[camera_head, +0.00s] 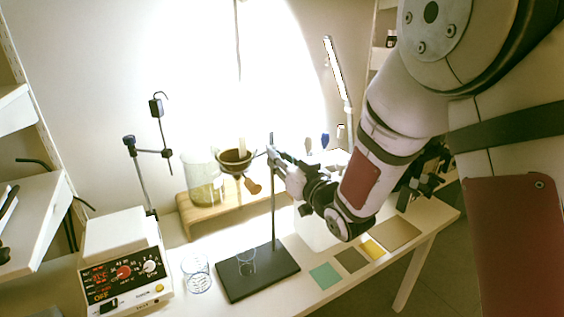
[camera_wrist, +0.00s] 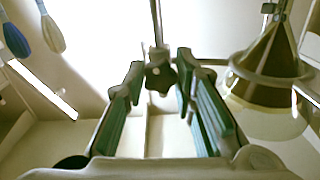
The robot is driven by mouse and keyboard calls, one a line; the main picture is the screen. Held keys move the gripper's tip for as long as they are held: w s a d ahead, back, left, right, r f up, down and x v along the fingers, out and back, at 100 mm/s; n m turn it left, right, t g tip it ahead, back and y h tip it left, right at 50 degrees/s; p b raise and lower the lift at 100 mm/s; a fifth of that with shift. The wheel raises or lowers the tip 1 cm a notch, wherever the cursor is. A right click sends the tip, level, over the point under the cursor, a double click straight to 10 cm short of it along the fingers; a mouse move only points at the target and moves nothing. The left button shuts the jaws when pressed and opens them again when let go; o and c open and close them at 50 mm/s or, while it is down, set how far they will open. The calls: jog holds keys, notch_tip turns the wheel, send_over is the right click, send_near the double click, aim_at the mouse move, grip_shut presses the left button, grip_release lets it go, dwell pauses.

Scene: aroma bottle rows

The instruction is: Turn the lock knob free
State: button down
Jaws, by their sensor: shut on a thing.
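The lock knob (camera_wrist: 160,74) is dark and lobed, on the thin upright rod in the wrist view. My gripper (camera_wrist: 158,82) has one finger on each side of it and is shut on it. In the head view my gripper (camera_head: 276,158) reaches the stand's rod (camera_head: 273,205) from the right and hides the knob there. The rod rises from a black base plate (camera_head: 275,277). A ring holding a brown cone-shaped filter (camera_wrist: 272,50) is right of the knob in the wrist view; in the head view the filter (camera_head: 236,160) is left of the rod.
A hotplate (camera_head: 130,272) with a second stand is at the left. A clear glass (camera_head: 196,272) stands near the base plate. Coloured squares (camera_head: 325,276) lie at the right. Shelves flank the table.

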jog(key=shift+r+n+b, duration=0.2)
jog(key=shift+n+b, duration=16.5)
jog(key=shift+b, duration=1.7)
jog(key=c, duration=1.3)
grip_release()
